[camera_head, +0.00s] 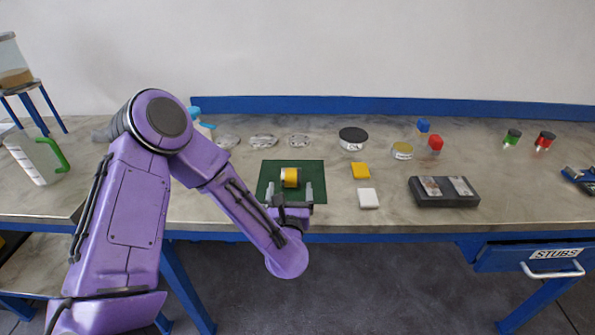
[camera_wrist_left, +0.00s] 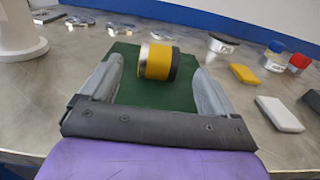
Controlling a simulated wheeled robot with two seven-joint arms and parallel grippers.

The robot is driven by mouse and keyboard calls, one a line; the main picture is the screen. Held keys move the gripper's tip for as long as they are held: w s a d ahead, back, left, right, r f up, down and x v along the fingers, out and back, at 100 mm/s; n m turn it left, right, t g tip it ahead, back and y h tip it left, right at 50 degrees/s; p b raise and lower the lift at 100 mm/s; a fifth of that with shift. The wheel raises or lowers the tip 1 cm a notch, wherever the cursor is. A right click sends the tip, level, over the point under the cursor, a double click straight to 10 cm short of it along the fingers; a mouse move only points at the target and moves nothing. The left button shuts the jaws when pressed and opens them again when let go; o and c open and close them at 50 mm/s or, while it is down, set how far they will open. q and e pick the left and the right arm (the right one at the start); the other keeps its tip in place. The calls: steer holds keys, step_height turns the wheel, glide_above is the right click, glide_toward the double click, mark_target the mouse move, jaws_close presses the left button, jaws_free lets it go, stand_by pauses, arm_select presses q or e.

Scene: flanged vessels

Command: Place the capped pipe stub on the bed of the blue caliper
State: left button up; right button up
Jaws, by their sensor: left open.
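A short yellow cylinder (camera_head: 290,178) with a silver end and a black end, apparently the capped pipe stub, lies on its side on a green mat (camera_head: 265,190). It also shows in the left wrist view (camera_wrist_left: 155,63). My left gripper (camera_head: 291,192) is open at the near side of the stub. In the left wrist view its fingers (camera_wrist_left: 158,75) stand to either side of the stub, with gaps. I cannot tell whether the stub is fully between the tips. A blue tool (camera_head: 579,178), apparently the blue caliper, is cut off at the right edge. My right gripper is out of view.
A yellow block (camera_head: 360,171) and a white block (camera_head: 368,198) lie right of the mat. A dark tray (camera_head: 444,200) stands farther right. Green-capped (camera_head: 512,138) and red-capped (camera_head: 544,141) pieces stand behind the blue tool. Clear flanged discs (camera_head: 263,141) lie behind the mat.

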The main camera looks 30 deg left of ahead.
mark_target(291, 175)
arm_select(q)
steer(key=p+x, duration=0.2)
steer(key=x, duration=0.5)
steer(key=shift+w+a+r+p, duration=0.1)
steer(key=shift+w+a+p, duration=0.05)
steer(key=shift+w+p, duration=0.25)
steer(key=shift+w+a, duration=0.1)
steer(key=shift+a, duration=0.1)
steer(key=c, duration=1.4)
steer(key=shift+c, duration=0.2)
